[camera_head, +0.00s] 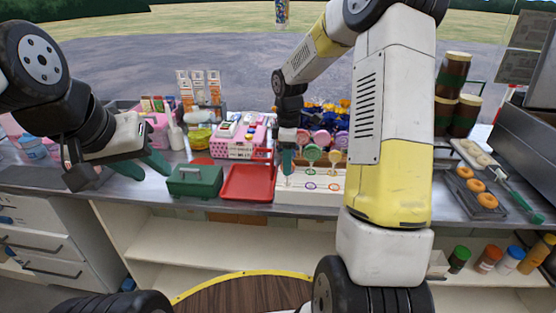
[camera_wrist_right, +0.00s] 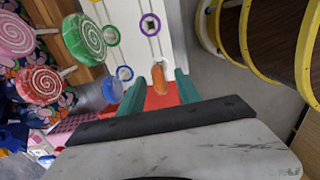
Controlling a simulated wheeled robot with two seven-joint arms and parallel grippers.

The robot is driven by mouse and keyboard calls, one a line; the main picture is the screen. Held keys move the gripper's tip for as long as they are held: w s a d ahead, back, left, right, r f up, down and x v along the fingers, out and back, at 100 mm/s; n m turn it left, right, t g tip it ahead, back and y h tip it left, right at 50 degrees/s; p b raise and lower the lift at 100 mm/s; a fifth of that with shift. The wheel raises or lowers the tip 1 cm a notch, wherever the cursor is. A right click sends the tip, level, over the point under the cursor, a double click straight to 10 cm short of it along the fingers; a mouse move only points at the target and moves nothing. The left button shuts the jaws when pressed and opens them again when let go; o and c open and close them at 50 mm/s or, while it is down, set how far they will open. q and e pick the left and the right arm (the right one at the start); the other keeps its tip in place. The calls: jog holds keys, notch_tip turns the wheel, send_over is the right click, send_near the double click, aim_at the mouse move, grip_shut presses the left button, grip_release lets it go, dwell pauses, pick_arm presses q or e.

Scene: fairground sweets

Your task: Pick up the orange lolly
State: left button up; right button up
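The orange lolly (camera_wrist_right: 158,79) shows in the right wrist view as a narrow orange shape between the two green fingers of my right gripper (camera_wrist_right: 163,78). Gaps show beside it, and the fingers look open around it. In the head view my right gripper (camera_head: 287,162) points down at the left end of the white lolly stand (camera_head: 300,197); the orange lolly is not clear there. My left gripper (camera_head: 154,174) is open and empty, left of the green box.
A red tray (camera_head: 247,183) and a green box (camera_head: 194,181) lie to the left. Doughnuts on a tray (camera_head: 460,190) are at the right.

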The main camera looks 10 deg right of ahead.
jog(key=shift+f, duration=1.6)
grip_shut()
